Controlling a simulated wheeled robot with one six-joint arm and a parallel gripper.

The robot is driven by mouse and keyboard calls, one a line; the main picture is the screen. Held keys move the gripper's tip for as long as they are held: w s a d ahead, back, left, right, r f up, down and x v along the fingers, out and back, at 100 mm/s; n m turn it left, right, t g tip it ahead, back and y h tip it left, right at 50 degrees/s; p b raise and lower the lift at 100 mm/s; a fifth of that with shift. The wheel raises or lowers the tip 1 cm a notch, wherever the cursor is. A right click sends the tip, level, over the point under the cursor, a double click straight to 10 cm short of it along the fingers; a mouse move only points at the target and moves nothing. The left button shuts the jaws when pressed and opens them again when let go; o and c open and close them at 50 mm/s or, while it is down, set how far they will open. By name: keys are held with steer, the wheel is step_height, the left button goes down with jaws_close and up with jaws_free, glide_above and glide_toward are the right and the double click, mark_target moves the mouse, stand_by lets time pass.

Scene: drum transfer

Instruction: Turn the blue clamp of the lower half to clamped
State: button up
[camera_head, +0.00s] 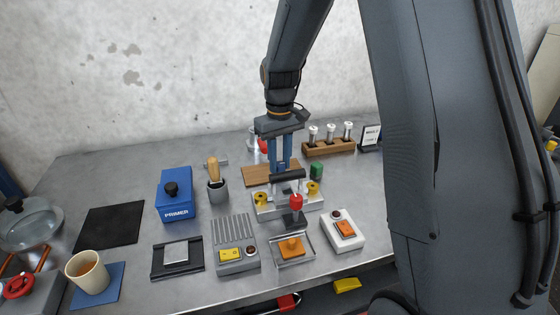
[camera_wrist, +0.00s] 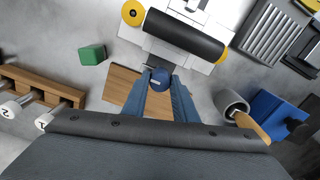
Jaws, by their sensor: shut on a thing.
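The fixture, a pale metal base (camera_head: 268,211) with a yellow knob (camera_head: 313,187) at each end, stands mid-table. A dark drum (camera_head: 289,174) lies across it; the drum (camera_wrist: 184,35) also shows in the wrist view. The blue clamp (camera_wrist: 160,78) is a small round blue knob on the drum's far side, and it is hidden in the head view. My gripper (camera_head: 281,165) reaches down behind the drum. In the wrist view my gripper (camera_wrist: 161,82) has its two blue fingers shut on the blue clamp. The clamp's turned position cannot be read.
A red-knobbed lever (camera_head: 295,203) stands before the fixture. A green block (camera_head: 316,170) and a wooden board (camera_head: 257,176) are close to my gripper. A grey cup with a wooden-handled tool (camera_head: 218,190) and a blue primer box (camera_head: 174,194) stand left. A wooden rack (camera_head: 329,147) is behind right.

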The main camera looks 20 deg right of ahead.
steer(key=shift+m, duration=0.3)
steer(key=m+p, duration=0.1)
steer(key=m, duration=0.2)
steer(key=m+p, duration=0.1)
steer(key=m, duration=0.4)
steer(key=shift+p, duration=0.3)
steer(key=m, duration=0.4)
steer(key=shift+r+m+p, duration=0.1)
steer(key=shift+m+p, duration=0.2)
steer(key=shift+p, duration=0.1)
steer(key=shift+w+m+p, duration=0.1)
steer(key=shift+m+p, duration=0.2)
steer(key=shift+m, duration=2)
steer(key=o, duration=1)
steer(key=shift+o, duration=0.2)
